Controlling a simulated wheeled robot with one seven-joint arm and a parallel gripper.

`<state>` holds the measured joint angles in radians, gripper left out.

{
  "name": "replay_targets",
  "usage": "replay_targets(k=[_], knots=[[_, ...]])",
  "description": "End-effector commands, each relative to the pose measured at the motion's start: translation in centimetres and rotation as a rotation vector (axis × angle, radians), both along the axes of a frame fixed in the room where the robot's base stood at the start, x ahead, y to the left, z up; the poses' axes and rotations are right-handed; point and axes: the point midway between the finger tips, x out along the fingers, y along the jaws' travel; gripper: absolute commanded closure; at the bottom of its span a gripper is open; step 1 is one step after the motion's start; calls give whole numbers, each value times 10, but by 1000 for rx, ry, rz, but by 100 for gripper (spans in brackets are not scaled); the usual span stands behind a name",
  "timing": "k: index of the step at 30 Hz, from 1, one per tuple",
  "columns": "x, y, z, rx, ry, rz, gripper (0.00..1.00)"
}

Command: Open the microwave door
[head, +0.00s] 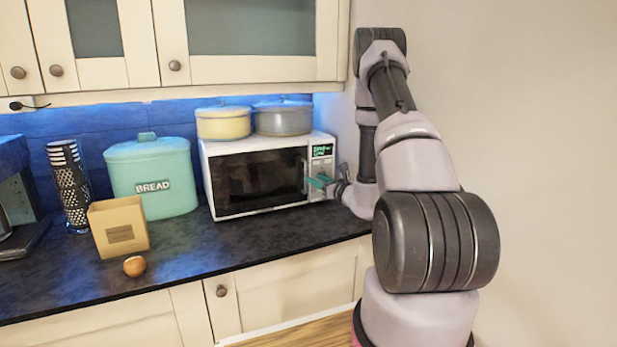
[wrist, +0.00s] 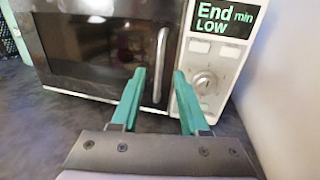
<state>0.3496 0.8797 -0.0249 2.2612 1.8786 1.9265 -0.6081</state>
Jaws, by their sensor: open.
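The white microwave (head: 207,152) stands on the dark counter, its dark-glass door (head: 258,181) shut. It also shows close up in the wrist view (wrist: 177,98), with its display reading "End min LOW" and a knob below. The door's upright metal handle (wrist: 160,65) is at the door's right edge. My gripper (wrist: 159,74) has teal fingers, open and empty. In the wrist view the handle appears between the two fingertips; I cannot tell whether the fingers reach around it. In the head view my gripper (head: 320,181) is at the microwave's front right.
Two lidded pots (head: 223,123) (head: 284,118) sit on the microwave. A teal bread bin (head: 152,175), a paper bag (head: 119,226), a brown round item (head: 134,266) and stacked cups (head: 69,188) stand left. A wall (wrist: 286,90) is close on the right. Counter (head: 250,235) in front is clear.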

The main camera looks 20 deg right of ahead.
Motion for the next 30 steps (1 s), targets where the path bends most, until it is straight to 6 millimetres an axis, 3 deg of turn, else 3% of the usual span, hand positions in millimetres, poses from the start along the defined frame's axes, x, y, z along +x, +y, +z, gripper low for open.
replay_targets(k=[3,9,20,23,24,30], knots=[[20,7,0,-2,-2,3,56],[41,12,0,-1,-1,3,56],[46,13,0,1,0,1,56],[46,13,0,1,0,1,94],[46,13,0,0,0,1,100],[46,13,0,0,0,1,100]])
